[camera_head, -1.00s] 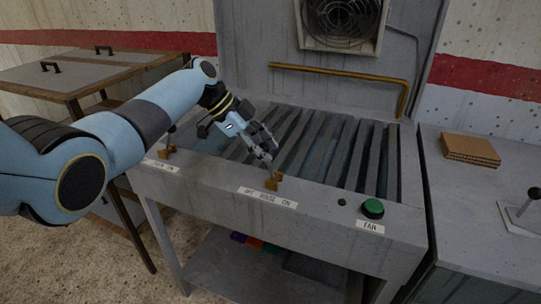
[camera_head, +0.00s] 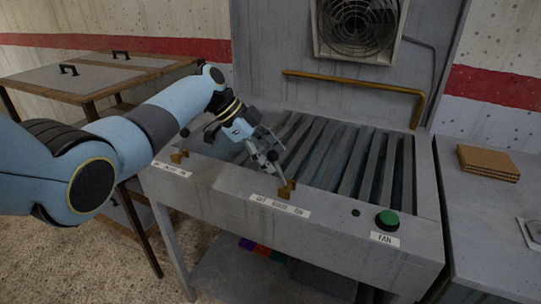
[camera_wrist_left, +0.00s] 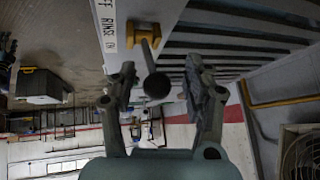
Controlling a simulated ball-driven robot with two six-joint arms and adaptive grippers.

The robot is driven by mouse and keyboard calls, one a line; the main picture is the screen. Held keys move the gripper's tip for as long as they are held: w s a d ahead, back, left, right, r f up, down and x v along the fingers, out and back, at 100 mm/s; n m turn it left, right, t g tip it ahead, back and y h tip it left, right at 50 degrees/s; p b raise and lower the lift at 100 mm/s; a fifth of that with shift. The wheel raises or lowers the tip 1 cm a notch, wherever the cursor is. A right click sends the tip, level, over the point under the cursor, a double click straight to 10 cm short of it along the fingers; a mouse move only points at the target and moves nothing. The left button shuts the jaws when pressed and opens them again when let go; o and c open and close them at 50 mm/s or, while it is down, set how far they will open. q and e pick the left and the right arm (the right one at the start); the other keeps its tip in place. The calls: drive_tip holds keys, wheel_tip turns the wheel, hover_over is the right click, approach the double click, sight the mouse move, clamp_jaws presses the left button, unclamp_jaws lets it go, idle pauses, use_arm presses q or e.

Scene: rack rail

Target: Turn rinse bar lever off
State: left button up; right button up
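The rinse lever sits on a brass bracket (camera_head: 287,189) on the front ledge of the slatted rack, above the "OFF RINSE ON" label (camera_head: 280,206). My left gripper (camera_head: 272,163) is just above and behind the bracket and hides most of the lever in the head view. In the left wrist view, the dark ball knob (camera_wrist_left: 157,85) and its rod point at the camera, between the open fingers (camera_wrist_left: 162,92). Both fingers look apart from the knob. The brass bracket (camera_wrist_left: 143,35) and label (camera_wrist_left: 107,25) also show there. My right gripper is out of view.
A second lever on a brass bracket (camera_head: 179,157) stands left on the same ledge. A green fan button (camera_head: 387,219) is to the right. A brass pipe (camera_head: 355,81) runs behind the slats (camera_head: 340,160). Cardboard (camera_head: 488,163) lies on the right table.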

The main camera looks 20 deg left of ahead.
use_arm(q)
drive_tip(key=shift+d, duration=0.25)
drive_tip(key=shift+r, duration=0.1)
drive_tip(key=v, duration=1.2)
drive_tip(key=shift+s+a, duration=0.1)
